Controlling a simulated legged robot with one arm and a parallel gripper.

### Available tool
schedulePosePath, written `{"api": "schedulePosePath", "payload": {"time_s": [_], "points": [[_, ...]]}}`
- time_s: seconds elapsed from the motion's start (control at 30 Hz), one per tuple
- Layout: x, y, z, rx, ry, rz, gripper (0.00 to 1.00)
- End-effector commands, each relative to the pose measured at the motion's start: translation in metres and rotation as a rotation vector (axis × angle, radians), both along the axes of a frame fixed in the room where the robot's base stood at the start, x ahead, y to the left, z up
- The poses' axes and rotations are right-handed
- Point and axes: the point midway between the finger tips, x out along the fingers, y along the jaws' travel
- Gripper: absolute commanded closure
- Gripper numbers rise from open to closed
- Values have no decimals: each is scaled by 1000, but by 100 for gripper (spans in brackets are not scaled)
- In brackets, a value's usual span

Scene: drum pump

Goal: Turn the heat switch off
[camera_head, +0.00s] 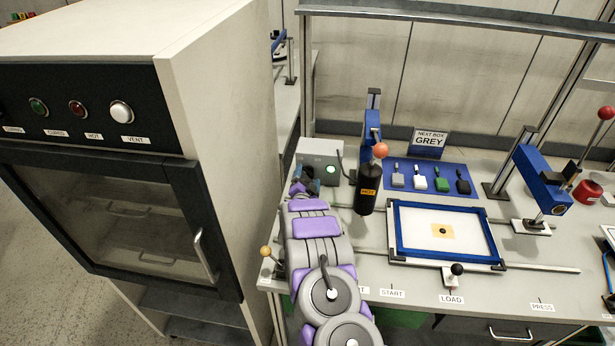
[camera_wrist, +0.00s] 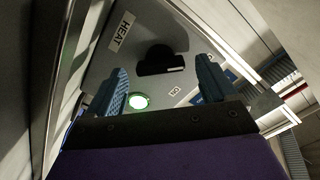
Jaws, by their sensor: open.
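The heat switch is a black knob (camera_wrist: 163,58) on a grey panel marked HEAT (camera_wrist: 122,32) in the wrist view. A pale mark shows on the knob's lower right side. An ON label (camera_wrist: 174,91) sits below it, and another label is partly hidden by the right finger. A green lamp (camera_wrist: 139,101) is lit beside the left finger. My gripper (camera_wrist: 162,72) is open, its blue fingers on either side of the knob; I cannot tell whether they touch it. In the head view my gripper (camera_head: 304,184) is at the front of the grey control box (camera_head: 320,150) with its lit green lamp (camera_head: 331,169).
A black bottle marked HOT (camera_head: 367,190) stands close right of my gripper. A blue-framed screen (camera_head: 397,232) and small coloured tools on a blue mat (camera_head: 430,168) lie further right. A tall oven cabinet (camera_head: 220,150) stands on the left.

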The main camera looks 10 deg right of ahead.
Motion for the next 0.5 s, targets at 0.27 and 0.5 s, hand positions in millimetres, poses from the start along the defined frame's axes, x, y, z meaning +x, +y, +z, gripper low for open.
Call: {"api": "schedulePosePath", "payload": {"time_s": [0.27,0.5], "points": [[-33,13,-1,-1,4,2,15],[-55,20,-1,-1,3,1,15]]}}
